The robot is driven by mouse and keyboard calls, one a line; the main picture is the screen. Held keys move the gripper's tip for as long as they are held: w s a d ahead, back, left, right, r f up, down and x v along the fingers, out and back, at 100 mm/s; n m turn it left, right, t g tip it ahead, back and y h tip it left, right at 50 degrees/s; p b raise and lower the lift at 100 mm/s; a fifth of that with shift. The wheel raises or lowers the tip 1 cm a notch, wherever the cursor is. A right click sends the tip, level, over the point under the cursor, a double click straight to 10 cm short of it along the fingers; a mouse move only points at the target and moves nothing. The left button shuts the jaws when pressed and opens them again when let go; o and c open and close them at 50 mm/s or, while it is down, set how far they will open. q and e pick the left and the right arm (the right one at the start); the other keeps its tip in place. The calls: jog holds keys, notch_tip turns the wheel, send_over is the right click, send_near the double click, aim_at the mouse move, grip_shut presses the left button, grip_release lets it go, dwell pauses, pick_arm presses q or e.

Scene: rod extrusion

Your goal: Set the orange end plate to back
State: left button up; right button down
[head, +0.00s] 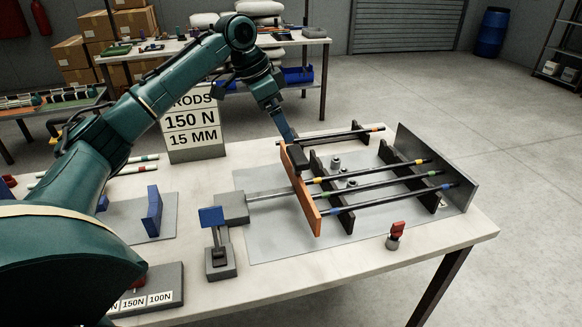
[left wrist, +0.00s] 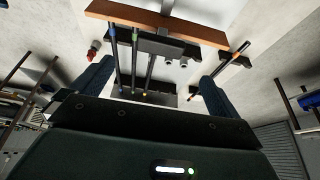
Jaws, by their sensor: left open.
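The orange end plate (head: 302,197) stands upright at the left end of the rod fixture, and in the left wrist view it spans the top (left wrist: 155,22). A dark block (head: 298,158) is by its upper part. Several black rods with coloured bands (head: 385,183) run from near the plate through dark supports towards the grey plate (head: 437,168) at the right. My left gripper (head: 289,136) is above the orange plate's top end. Its blue fingers are apart in the left wrist view (left wrist: 155,92), with nothing clearly held between them. My right gripper is not seen.
A grey bar (head: 270,194) joins a grey block (head: 231,207) left of the plate. A blue-topped post (head: 213,217) stands in front, and a red knob (head: 397,230) at the front right. A sign (head: 193,125) stands behind. The table's right front corner is clear.

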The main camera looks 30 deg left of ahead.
aim_at(296, 154)
pick_arm(q)
jog(key=x, duration=1.3)
jog(key=shift+f, duration=0.1)
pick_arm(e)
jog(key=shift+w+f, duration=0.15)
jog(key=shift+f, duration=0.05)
pick_arm(q)
jog(key=shift+c, duration=0.2)
